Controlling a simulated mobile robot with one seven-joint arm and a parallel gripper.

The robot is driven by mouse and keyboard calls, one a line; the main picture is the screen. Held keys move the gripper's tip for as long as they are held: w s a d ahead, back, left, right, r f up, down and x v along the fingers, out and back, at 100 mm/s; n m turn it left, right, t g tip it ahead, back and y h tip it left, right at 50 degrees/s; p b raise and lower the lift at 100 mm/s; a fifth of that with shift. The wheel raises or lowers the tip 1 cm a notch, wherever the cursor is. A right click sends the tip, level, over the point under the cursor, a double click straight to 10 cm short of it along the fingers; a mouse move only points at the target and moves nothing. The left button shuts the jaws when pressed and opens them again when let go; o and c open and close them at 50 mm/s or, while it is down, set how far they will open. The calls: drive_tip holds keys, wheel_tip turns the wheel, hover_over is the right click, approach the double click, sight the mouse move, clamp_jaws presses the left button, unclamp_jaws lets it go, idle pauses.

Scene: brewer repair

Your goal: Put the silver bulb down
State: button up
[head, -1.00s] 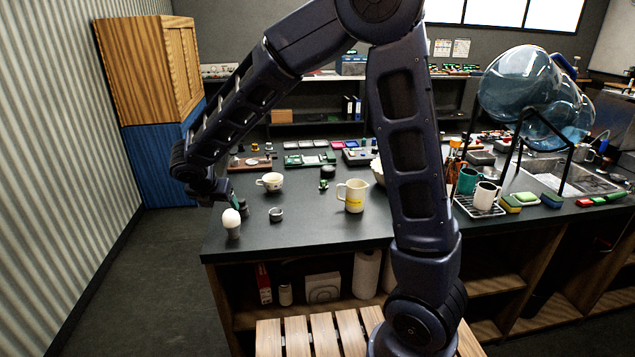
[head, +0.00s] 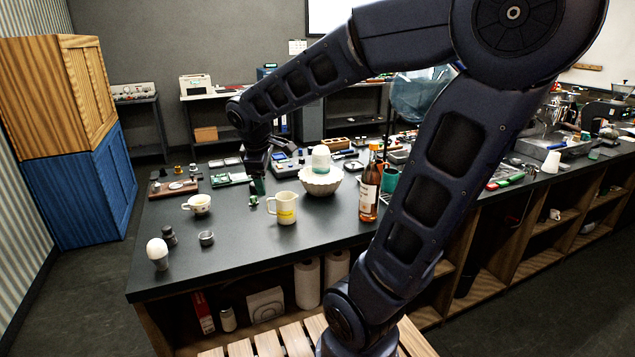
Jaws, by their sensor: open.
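No thing in the head view is clearly a silver bulb. A small dark grey, rounded piece (head: 169,236) stands upright on the counter, behind a white egg in a cup (head: 158,254); it may be the bulb, but it is too small to be sure. A low round metal cup (head: 206,238) stands to its right. My gripper (head: 261,178) is open, pointing down over the middle of the counter, behind the cream mug and well right of the grey piece. I see nothing held, though its fingers are small and dark here.
On the dark counter (head: 170,278) are a white cup (head: 198,203), a cream mug (head: 284,208), a small dark-green object (head: 253,200), a fluted white bowl (head: 321,182) and a tall amber bottle (head: 370,186). The counter's front left is mostly clear.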

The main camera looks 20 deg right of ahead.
drive_tip(key=s+d+r+m+y, duration=0.1)
drive_tip(key=s+d+m, duration=0.9)
drive_tip(key=s+m, duration=0.1)
drive_tip(key=shift+s+d+m+t+y, duration=0.2)
drive_tip(key=shift+d+m+t+y, duration=0.15)
drive_tip(key=shift+m, duration=0.35)
